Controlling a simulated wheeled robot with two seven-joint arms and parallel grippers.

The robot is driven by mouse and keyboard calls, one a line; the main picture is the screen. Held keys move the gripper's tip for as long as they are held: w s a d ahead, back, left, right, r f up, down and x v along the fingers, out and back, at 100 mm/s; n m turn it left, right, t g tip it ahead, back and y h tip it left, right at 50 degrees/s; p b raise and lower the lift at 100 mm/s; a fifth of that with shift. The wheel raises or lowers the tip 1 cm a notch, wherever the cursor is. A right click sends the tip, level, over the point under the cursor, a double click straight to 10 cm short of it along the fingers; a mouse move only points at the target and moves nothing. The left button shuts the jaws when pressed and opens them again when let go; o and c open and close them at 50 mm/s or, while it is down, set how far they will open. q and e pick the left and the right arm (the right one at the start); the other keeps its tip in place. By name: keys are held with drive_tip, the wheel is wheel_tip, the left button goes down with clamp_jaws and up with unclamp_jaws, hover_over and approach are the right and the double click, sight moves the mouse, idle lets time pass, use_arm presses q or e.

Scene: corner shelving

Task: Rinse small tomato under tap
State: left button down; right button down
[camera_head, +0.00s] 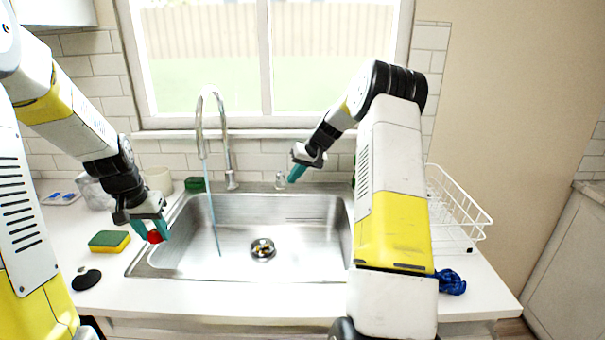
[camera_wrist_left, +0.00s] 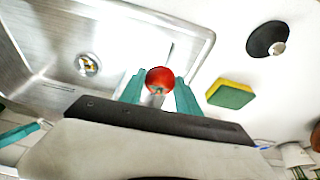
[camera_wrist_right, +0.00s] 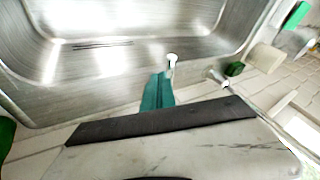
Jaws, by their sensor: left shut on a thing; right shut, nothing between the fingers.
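A small red tomato (camera_head: 155,236) is held between the teal fingers of my left gripper (camera_head: 152,230), over the left rim of the sink. The tomato (camera_wrist_left: 160,80) also shows between the fingers in the left wrist view. The tap (camera_head: 218,135) stands behind the sink, and a bluish stream of water (camera_head: 211,210) falls from it into the sink (camera_head: 290,235), to the right of the tomato and apart from it. My right gripper (camera_head: 297,172) is shut and empty at the back of the sink, right of the tap; its fingers (camera_wrist_right: 158,92) are together.
A green and yellow sponge (camera_head: 109,241) and a black round item (camera_head: 87,279) lie on the counter left of the sink. A white dish rack (camera_head: 455,210) and a blue cloth (camera_head: 450,282) are on the right. The basin is empty around the drain (camera_head: 263,249).

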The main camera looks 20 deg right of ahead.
drive_tip(key=shift+a, duration=0.25)
drive_tip(key=shift+s+a+m+t+h, duration=0.15)
drive_tip(key=shift+a+m+t+h, duration=0.15)
drive_tip(key=shift+a+m, duration=0.6)
drive_tip(key=shift+a, duration=0.2)
